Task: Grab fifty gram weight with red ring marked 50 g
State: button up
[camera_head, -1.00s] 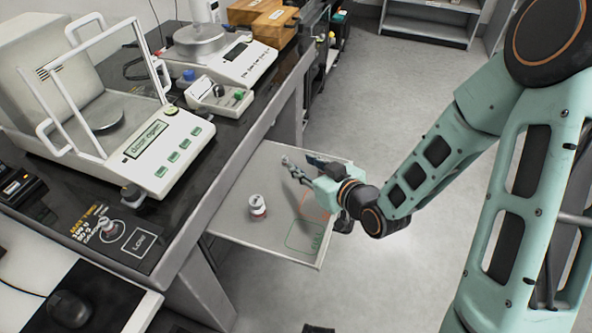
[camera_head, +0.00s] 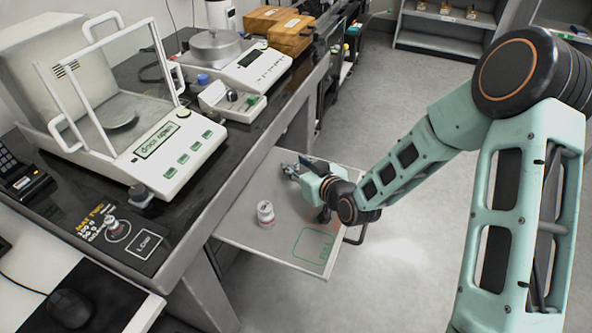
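A small white-and-grey weight with a reddish band (camera_head: 265,214) stands upright on the light pull-out shelf (camera_head: 240,232). A similar small weight (camera_head: 117,229) stands inside a printed circle on the dark bench mat at lower left. Their gram marks are too small to read. My gripper (camera_head: 288,169) is above the shelf, beyond and slightly right of the shelf weight, with its fingers pointing left. It is apart from both weights and holds nothing that I can see. Its finger gap is too small to judge.
A balance with an open-framed draft shield (camera_head: 165,160) stands on the dark bench, with a second scale (camera_head: 245,68) behind it. Wooden boxes (camera_head: 290,35) stand farther back. A green outlined area (camera_head: 314,246) on the shelf is empty. Open floor lies right of the shelf.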

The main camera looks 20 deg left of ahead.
jog(key=shift+a, duration=0.1)
jog(key=shift+c, duration=0.2)
grip_shut()
jog(key=shift+w+r, duration=0.1)
jog(key=shift+r, duration=0.05)
